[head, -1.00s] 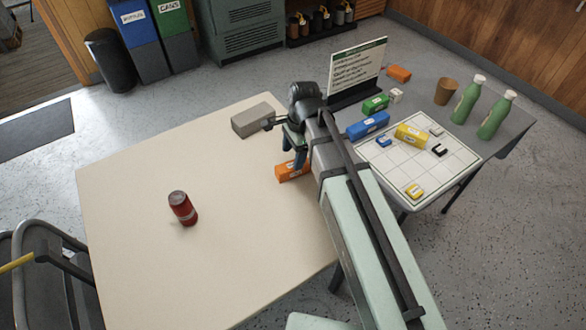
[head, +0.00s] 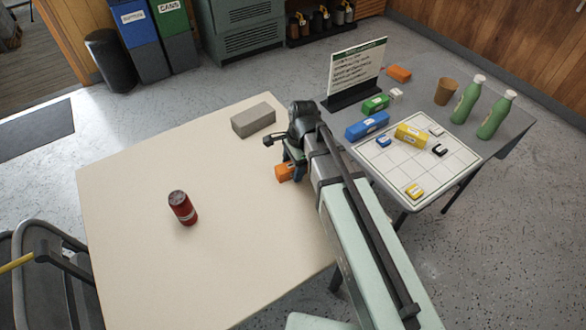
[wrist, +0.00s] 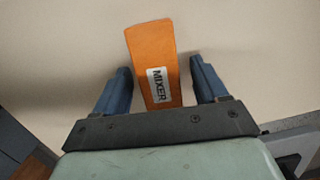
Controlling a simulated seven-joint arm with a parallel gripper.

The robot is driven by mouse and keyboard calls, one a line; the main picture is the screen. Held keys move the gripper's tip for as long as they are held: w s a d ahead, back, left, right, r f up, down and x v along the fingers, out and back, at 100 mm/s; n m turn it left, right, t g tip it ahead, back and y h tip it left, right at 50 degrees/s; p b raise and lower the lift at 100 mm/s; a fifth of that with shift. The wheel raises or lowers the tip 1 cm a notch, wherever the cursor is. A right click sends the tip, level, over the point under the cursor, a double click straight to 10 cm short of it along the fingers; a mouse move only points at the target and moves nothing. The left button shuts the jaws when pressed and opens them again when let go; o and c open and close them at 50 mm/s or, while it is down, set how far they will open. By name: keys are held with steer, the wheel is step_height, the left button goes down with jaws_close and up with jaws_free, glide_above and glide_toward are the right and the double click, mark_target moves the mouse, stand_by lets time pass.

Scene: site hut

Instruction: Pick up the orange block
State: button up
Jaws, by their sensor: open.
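The orange block (head: 284,173) lies on the cream table (head: 140,190) near its right edge, partly hidden by my gripper in the head view. In the wrist view the orange block (wrist: 153,60) carries a white "MIXER" label and stands between my two blue fingers, slightly tilted. My gripper (wrist: 162,78) is open, with a gap between each finger and the block. In the head view my gripper (head: 288,165) is low over the block.
A grey block (head: 253,119) lies behind my gripper and a red can (head: 182,208) stands at the left. The grey table (head: 500,135) holds a sign (head: 355,72), a gridded board (head: 405,170), coloured blocks, a cup (head: 446,91) and green bottles (head: 496,115).

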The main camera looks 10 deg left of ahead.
steer(key=c, duration=1.1)
steer(key=shift+r, duration=0.1)
